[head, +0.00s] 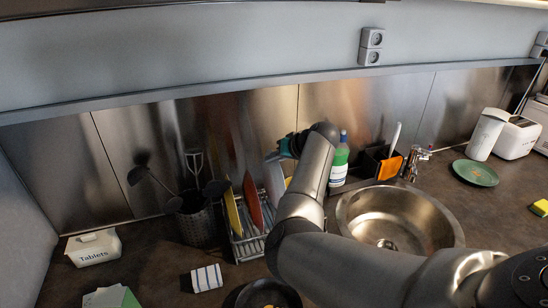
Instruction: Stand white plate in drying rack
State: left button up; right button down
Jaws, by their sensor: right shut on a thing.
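The drying rack (247,246) is a wire rack on the counter left of the sink. A yellow plate (232,210) and a red plate (252,203) stand upright in it. A pale plate (274,182), seen nearly edge-on at the rack's right side, looks like the white plate. My right gripper (277,157) is above it and shut on its upper edge. The plate is upright; my arm hides part of it, and I cannot tell whether its lower edge rests in the rack. My left gripper is not in view.
A utensil holder (197,222) stands left of the rack. A green-and-white bottle (339,162) and a dark caddy (376,162) stand behind the sink (438,222). A striped cloth (206,278) lies in front. A green plate (475,173) lies at the right.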

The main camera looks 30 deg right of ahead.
aim_at(274, 175)
jog(key=shift+f+b, duration=1.6)
jog(key=shift+f, duration=1.2)
jog(key=c, duration=0.9)
grip_release()
jog(key=shift+f, duration=0.1)
jog(key=p+v, duration=0.1)
jog(key=v, duration=1.4)
jog(key=shift+r, duration=0.25)
